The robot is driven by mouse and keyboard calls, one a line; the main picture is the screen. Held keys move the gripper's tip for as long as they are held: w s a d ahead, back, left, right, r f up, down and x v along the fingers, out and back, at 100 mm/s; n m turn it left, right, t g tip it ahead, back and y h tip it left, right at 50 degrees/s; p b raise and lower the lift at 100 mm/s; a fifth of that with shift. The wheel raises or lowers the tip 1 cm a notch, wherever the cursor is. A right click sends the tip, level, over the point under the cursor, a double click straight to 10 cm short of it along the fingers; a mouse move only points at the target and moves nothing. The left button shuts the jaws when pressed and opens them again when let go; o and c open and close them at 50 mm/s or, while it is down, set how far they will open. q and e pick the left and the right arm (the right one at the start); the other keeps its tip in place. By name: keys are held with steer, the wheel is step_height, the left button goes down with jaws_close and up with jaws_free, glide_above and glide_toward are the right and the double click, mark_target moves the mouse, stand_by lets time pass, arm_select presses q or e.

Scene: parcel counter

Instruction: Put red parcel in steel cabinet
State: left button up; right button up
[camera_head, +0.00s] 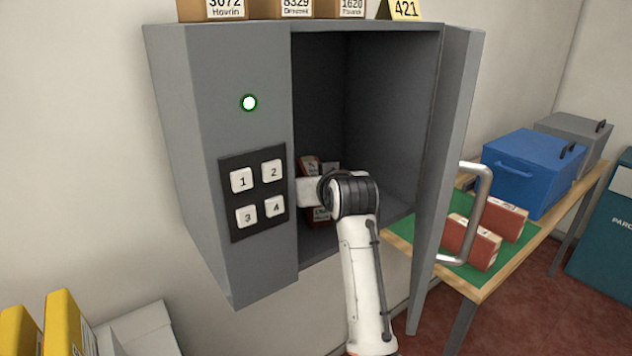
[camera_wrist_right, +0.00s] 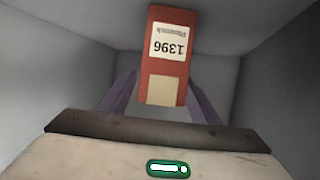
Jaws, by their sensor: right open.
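The steel cabinet (camera_head: 190,120) stands open, its door (camera_head: 455,130) swung out to the right. My right arm reaches into it. In the right wrist view a red parcel (camera_wrist_right: 160,75) with a white label reading 1396 lies between the two spread fingers of my right gripper (camera_wrist_right: 162,92), which is open. In the head view, parts of red parcel (camera_head: 310,164) show inside the cabinet above and below my wrist; the rest and the fingertips are hidden by my arm. My left gripper is in neither view.
A keypad (camera_head: 257,194) and a lit round lamp (camera_head: 249,103) are on the cabinet front. The door handle (camera_head: 478,215) sticks out at right. Two more red parcels (camera_head: 470,241) lie on a green mat (camera_head: 510,257), near a blue box (camera_head: 530,170). Brown boxes (camera_head: 270,8) stand on top.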

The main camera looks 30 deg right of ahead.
steer(key=v, duration=1.2)
steer(key=shift+b, duration=0.35)
steer(key=shift+r, duration=0.1)
